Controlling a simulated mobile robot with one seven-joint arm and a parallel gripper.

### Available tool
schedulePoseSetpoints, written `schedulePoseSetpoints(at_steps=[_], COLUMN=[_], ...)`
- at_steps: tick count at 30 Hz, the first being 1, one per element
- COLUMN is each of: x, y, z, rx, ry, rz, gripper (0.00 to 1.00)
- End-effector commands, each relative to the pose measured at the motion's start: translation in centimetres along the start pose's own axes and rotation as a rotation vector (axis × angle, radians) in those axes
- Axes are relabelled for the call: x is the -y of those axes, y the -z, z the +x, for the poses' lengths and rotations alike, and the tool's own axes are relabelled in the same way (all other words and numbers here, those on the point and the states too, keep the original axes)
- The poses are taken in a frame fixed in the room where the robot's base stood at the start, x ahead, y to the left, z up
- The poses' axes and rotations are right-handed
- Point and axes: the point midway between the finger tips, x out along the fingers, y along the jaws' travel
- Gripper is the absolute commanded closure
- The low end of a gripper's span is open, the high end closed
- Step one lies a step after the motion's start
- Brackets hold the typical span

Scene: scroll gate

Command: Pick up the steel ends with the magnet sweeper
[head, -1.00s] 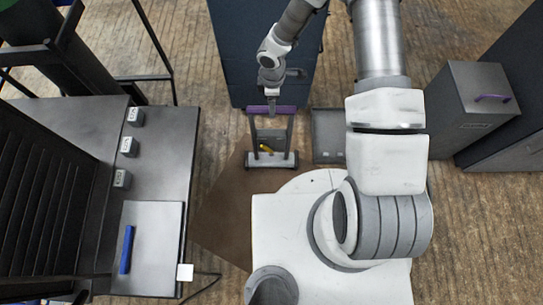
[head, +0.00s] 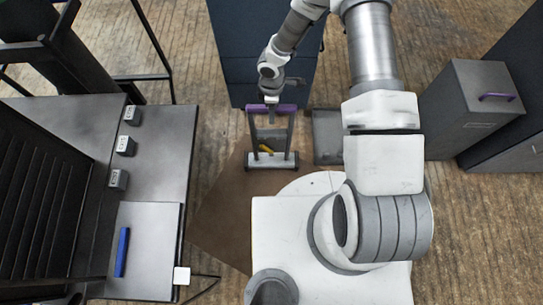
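The magnet sweeper (head: 271,161) stands on the floor mat in front of my base. It has a wide grey head, two upright side bars, a purple handle bar across the top and a yellow piece low in its frame. My gripper (head: 272,110) points down at the middle of the purple handle and overlaps it in this view. From above I cannot tell whether the fingers are around the handle or just over it, nor how far apart they are. I cannot make out any steel ends on the floor.
A brown mat (head: 222,217) lies under the sweeper. A grey tray (head: 327,137) sits close to its right. At left, a dark table (head: 155,175) holds several small labelled blocks and a blue bar (head: 122,252). A grey bin (head: 468,108) stands at right, a blue cabinet (head: 235,60) behind.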

Motion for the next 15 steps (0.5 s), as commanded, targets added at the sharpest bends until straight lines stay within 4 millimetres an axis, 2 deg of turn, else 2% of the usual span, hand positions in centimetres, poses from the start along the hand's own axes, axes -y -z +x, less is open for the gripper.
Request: schedulePoseSetpoints(at_steps=[13, 15], x=[0.01, 0.01], y=[0.01, 0.01], z=[0.22, 0.23], rx=[0.000, 0.000], ry=[0.000, 0.000], rz=[0.000, 0.001], gripper=[0.32, 0.45])
